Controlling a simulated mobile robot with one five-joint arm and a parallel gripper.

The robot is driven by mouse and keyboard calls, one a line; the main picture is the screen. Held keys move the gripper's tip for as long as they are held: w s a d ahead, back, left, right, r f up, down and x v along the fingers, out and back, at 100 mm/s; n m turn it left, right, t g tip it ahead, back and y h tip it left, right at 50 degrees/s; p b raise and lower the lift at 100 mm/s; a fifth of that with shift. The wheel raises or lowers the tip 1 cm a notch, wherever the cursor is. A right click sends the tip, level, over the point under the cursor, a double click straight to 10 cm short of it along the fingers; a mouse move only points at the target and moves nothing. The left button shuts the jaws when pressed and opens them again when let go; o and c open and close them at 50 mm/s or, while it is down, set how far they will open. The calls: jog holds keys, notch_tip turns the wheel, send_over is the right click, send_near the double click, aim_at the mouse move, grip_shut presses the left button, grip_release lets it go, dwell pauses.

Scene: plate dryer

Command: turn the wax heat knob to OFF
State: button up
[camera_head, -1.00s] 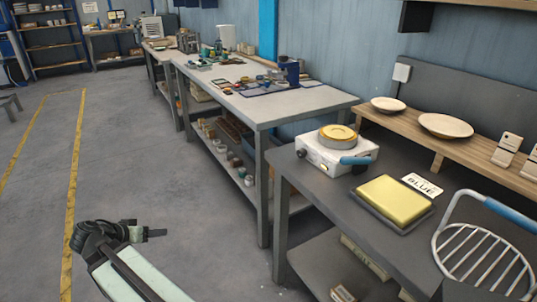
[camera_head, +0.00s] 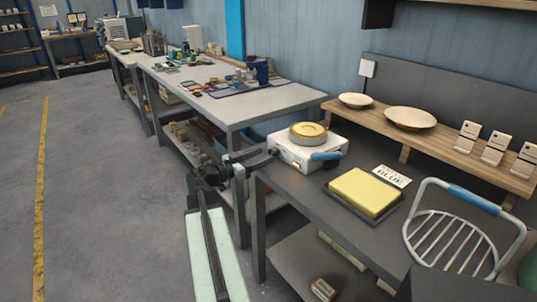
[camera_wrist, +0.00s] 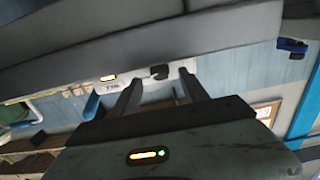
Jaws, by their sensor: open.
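The wax heater (camera_head: 290,158) is a white box with a round pan of yellow wax on top, at the left end of the dark bench. Its black heat knob (camera_wrist: 159,72) shows in the wrist view on the white front panel. The knob's pointer and OFF mark are too small to read. My gripper (camera_head: 258,157) is at the heater's left side in the head view. In the wrist view its two fingers are apart, and the knob appears in the gap just beyond the fingertips. I cannot tell if they touch it.
A wooden shelf (camera_head: 455,150) with plates runs behind. Another workbench (camera_head: 225,112) stands at left; the floor left of it is clear.

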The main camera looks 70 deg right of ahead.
aim_at(270, 152)
jog(key=x, duration=0.3)
jog(key=shift+s+d, duration=0.2)
jog(key=shift+d, duration=0.1)
grip_shut()
jog(key=shift+n, duration=0.4)
jog(key=shift+w+n, duration=0.1)
jog(key=shift+n, duration=2.5)
